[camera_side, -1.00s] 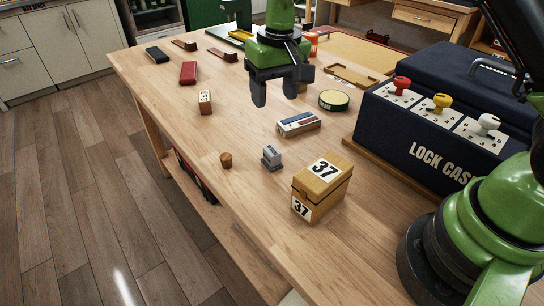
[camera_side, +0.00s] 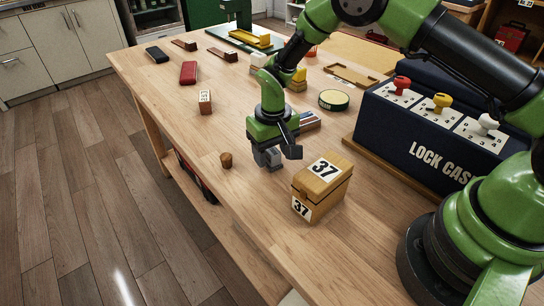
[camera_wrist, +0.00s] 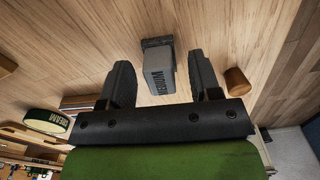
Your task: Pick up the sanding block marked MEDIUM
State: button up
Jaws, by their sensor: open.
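The sanding block (camera_wrist: 159,72) is a small grey block on the bench, its side lettering partly readable as MEDIUM in the wrist view. In the side view the grey block (camera_side: 271,160) shows partly behind and under my gripper (camera_side: 275,155). My gripper is open in the wrist view (camera_wrist: 164,80), with one dark finger on each side of the block. I see gaps between the fingers and the block, so it is not clamped.
A cork (camera_side: 226,160) stands close to the left of the block. A wooden box marked 37 (camera_side: 322,180) stands to the right. The navy lock case (camera_side: 425,138) is further right.

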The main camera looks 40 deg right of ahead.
jog(key=shift+f, duration=0.3)
jog(key=c, duration=1)
